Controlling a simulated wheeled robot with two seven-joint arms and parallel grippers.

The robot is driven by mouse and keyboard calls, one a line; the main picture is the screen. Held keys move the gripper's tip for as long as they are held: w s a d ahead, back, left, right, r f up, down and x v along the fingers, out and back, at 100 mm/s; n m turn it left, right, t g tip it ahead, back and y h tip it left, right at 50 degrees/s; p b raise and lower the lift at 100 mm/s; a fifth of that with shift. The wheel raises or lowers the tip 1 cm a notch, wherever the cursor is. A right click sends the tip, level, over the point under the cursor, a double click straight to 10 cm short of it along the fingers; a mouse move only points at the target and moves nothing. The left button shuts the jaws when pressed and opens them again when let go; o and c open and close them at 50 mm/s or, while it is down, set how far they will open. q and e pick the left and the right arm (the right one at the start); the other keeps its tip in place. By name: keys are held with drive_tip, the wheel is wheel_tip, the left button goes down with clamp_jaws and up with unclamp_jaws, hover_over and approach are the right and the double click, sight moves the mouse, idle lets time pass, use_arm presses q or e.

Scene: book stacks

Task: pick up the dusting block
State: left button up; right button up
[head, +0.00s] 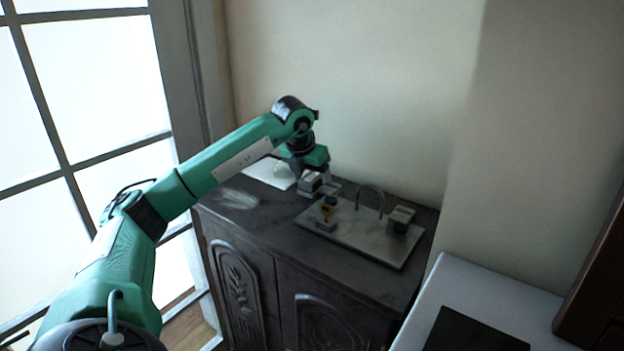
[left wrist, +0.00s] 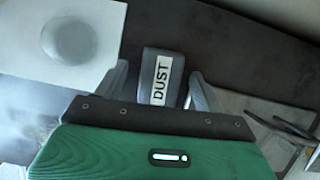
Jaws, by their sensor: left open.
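The dusting block (left wrist: 161,78) is a dark grey block with a white "DUST" label, seen in the left wrist view. It lies between the two fingers of my left gripper (left wrist: 156,88), with a visible gap beside the right finger. In the head view, the block (head: 309,185) sits on the dark cabinet top (head: 270,225), just under my left gripper (head: 316,178). The left gripper is open and points down at the block. Whether the left finger touches the block cannot be told. My right gripper is not in view.
A white square plate (head: 270,173) with a round shape on it lies left of the block. A pale smear (head: 237,199) marks the cabinet top. A grey board (head: 365,238) with an arch (head: 371,190) and small blocks lies to the right. A wall stands behind.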

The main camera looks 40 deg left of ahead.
sight(312, 176)
use_arm(q)
drive_tip(key=shift+w+f, duration=0.15)
drive_tip(key=shift+f, duration=0.25)
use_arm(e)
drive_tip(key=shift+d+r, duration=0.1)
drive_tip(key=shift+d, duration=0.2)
use_arm(q)
drive_tip(key=c, duration=1.1)
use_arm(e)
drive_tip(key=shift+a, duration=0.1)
use_arm(q)
drive_tip(key=shift+r, duration=0.1)
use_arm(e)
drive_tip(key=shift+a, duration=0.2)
